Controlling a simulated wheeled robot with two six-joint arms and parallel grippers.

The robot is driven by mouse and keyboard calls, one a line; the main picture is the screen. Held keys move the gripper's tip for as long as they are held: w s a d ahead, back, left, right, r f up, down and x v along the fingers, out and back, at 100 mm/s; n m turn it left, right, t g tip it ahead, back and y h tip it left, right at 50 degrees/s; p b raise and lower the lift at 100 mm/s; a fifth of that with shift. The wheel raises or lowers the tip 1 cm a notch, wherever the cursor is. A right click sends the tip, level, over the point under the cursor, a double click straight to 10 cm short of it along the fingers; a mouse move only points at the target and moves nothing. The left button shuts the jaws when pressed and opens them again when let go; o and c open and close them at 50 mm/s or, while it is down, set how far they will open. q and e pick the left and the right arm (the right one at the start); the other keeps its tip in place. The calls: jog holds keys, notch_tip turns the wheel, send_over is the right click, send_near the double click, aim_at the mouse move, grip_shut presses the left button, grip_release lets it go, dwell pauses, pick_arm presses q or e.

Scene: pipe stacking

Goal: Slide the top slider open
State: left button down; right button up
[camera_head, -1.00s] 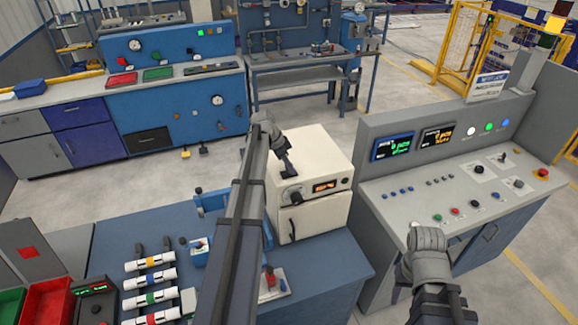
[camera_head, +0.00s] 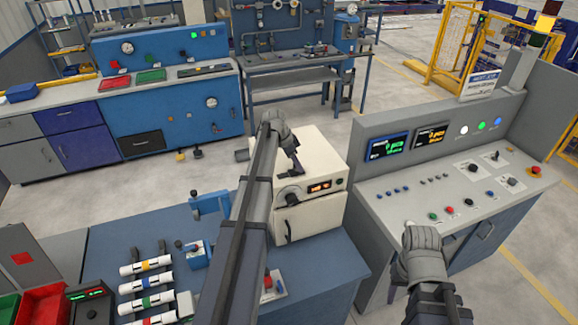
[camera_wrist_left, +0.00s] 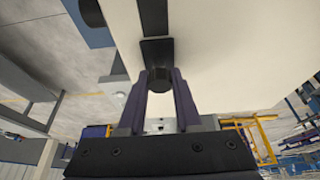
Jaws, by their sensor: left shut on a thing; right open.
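A cream box (camera_head: 325,158) stands on the blue bench. My left gripper (camera_head: 298,172) is at its top, near the front left edge. In the left wrist view, my left gripper (camera_wrist_left: 160,92) is shut around a small black slider knob (camera_wrist_left: 158,78) between its two fingers. The knob joins a dark slider plate (camera_wrist_left: 156,50), in line with a dark slot (camera_wrist_left: 153,16) in the cream surface. In the head view the arm and gripper hide most of the slider. My right arm shows at the lower right, but its fingers are not visible.
The box front has a lit display (camera_head: 320,187) and a door handle (camera_head: 288,231). A grey control console (camera_head: 400,205) stands close on the right. Banded pipes (camera_head: 146,265) lie on a rack at the left of the blue bench (camera_head: 330,275).

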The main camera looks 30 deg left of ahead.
aim_at(290, 173)
pick_arm(q)
jog(key=shift+w, duration=0.1)
jog(key=c, duration=0.6)
grip_release()
jog(key=shift+d, duration=0.15)
jog(key=shift+r, duration=0.1)
jog(key=p+v, duration=0.7)
jog(key=shift+a+r, duration=0.2)
jog(key=shift+r, duration=0.1)
